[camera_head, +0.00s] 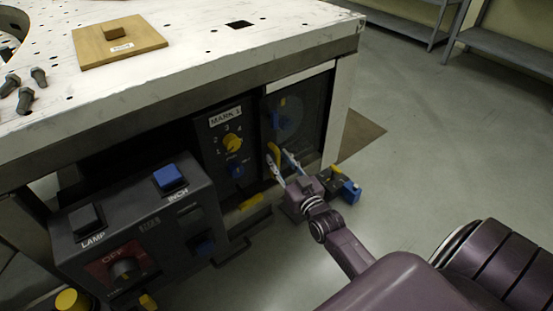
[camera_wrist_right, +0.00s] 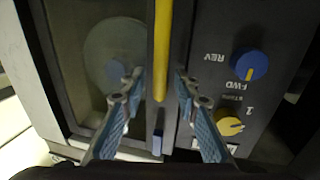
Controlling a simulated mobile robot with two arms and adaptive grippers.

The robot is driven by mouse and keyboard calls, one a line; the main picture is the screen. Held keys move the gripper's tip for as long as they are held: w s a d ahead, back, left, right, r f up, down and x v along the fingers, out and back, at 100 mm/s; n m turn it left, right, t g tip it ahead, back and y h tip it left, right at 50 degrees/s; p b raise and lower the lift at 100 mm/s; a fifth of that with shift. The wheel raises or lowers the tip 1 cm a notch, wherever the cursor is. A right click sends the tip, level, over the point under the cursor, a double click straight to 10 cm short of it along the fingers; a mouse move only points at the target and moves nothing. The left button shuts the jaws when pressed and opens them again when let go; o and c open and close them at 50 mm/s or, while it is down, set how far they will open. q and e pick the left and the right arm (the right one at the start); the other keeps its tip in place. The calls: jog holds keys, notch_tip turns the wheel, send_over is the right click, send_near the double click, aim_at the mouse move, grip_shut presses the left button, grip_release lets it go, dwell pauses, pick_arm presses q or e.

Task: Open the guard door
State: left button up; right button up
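The guard door (camera_head: 292,115) is a dark-framed, see-through panel at the right end of the machine front, and it looks closed. A round disc shows behind its window (camera_wrist_right: 112,50) in the right wrist view. Its yellow bar handle (camera_wrist_right: 161,45) stands along the door's edge and also shows in the head view (camera_head: 274,153). My right gripper (camera_head: 282,160) is at the handle. In the right wrist view its two blue-padded fingers (camera_wrist_right: 158,84) are apart, one on each side of the handle, with gaps visible. My left gripper is not in view.
A panel labelled MARK 1 (camera_head: 226,119) with yellow and blue knobs sits beside the door. A control box (camera_head: 130,235) with LAMP and INCH buttons juts out at lower left. The white tabletop (camera_head: 200,60) overhangs above. Floor (camera_head: 440,140) to the right is clear.

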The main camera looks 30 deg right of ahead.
jog(key=shift+w+d, duration=0.1)
jog(key=shift+w, duration=0.7)
grip_shut()
